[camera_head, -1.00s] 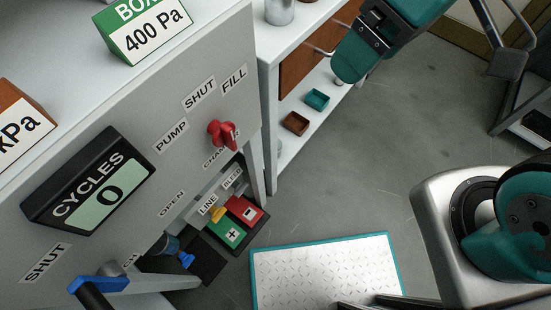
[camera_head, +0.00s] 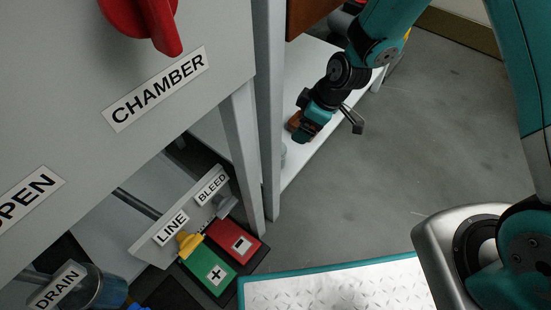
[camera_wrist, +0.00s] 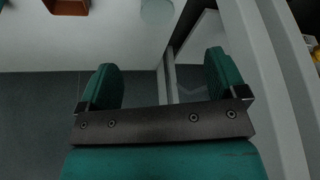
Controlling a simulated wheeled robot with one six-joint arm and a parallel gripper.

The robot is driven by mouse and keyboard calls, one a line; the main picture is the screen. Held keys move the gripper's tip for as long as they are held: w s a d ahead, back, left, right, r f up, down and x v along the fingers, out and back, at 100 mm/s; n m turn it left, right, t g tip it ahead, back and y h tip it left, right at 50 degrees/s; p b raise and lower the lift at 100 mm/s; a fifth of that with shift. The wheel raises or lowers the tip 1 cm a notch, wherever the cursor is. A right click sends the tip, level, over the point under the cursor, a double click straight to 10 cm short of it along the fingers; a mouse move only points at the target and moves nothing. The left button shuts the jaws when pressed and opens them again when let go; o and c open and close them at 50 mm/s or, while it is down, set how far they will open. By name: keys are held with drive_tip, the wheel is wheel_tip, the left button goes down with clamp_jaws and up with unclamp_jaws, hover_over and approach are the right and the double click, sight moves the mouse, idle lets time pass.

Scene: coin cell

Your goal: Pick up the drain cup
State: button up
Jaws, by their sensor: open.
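A pale, translucent round cup (camera_head: 281,156), which looks like the drain cup, stands on the low white shelf, partly hidden by the cabinet's leg. In the wrist view a pale round shape (camera_wrist: 157,11), likely the same cup, is cut by the top edge. My gripper (camera_wrist: 162,66) is open, with nothing between its green fingers. The cup lies beyond the fingertips, apart from them. In the head view my gripper (camera_head: 303,136) is low over the shelf, right of and above the cup in the picture.
A brown tray (camera_head: 293,121) sits on the shelf (camera_head: 318,62) beside my gripper; it also shows in the wrist view (camera_wrist: 66,6). The cabinet's leg (camera_head: 243,150) stands left of the cup. A vessel labelled DRAIN (camera_head: 106,291) hangs lower left. Open floor (camera_head: 400,150) lies right.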

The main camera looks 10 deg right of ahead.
drive_tip(key=b+x, duration=0.3)
drive_tip(key=x, duration=0.3)
drive_tip(key=b+x, duration=0.4)
drive_tip(key=x, duration=0.2)
drive_tip(key=b+x, duration=0.4)
drive_tip(key=x, duration=0.3)
drive_tip(key=shift+w+d, duration=0.25)
drive_tip(key=c, duration=1)
